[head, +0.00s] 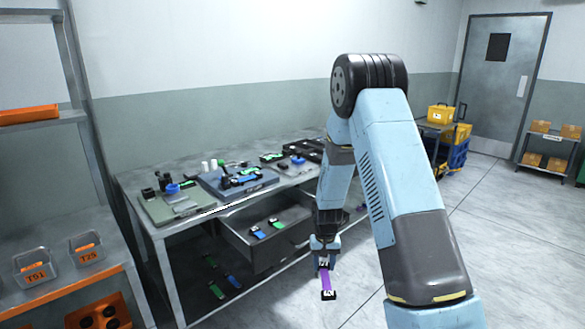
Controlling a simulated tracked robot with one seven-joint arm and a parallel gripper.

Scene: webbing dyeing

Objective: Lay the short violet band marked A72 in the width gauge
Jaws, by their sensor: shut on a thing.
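My gripper (323,262) points down in front of the table's right part, in the open space beside the drawer. It is shut on a violet band (326,281), which hangs below the jaws with a black-and-white tag at its lower end. The tag is too small to read fully. I cannot tell for sure which item is the width gauge. A grey-green plate with small fittings (157,212) lies at the table's left end, and a blue-grey tray (212,186) with green and blue bands on it lies beside it.
The metal table (150,230) has an open drawer (262,259) holding green and blue bands. More bands lie on the lower shelf. Black trays (309,150) stand at the table's far right. Bins marked T51 (36,267) and T25 (86,248) stand at left.

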